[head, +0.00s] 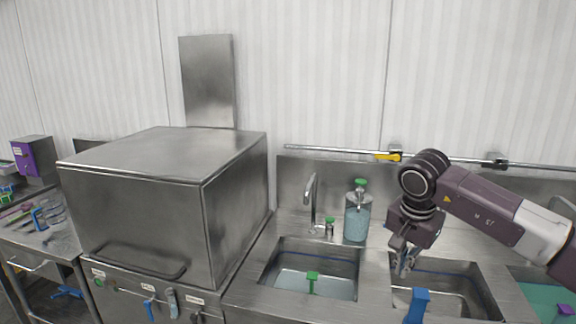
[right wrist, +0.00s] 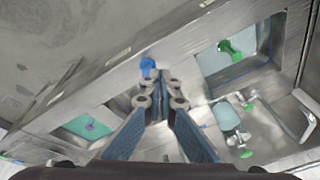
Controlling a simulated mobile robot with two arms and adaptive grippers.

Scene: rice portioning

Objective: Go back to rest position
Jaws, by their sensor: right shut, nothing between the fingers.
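My right gripper (head: 404,268) hangs over the right sink basin, pointing down, with its arm coming in from the right. Its fingers are shut and hold nothing. In the right wrist view, the gripper (right wrist: 158,76) shows with its fingertips together. A blue handle (head: 418,304) stands at the front of the right basin, just below and in front of the gripper. It also shows in the right wrist view (right wrist: 147,66), close to the fingertips; I cannot tell whether they touch. My left arm and gripper are not in view.
A left sink basin (head: 286,256) holds a green-handled tool (head: 312,281). A faucet (head: 312,200) and a soap bottle (head: 357,216) stand behind the sinks. A large steel box-shaped appliance (head: 150,215) stands left. A wall rail (head: 330,149) runs behind.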

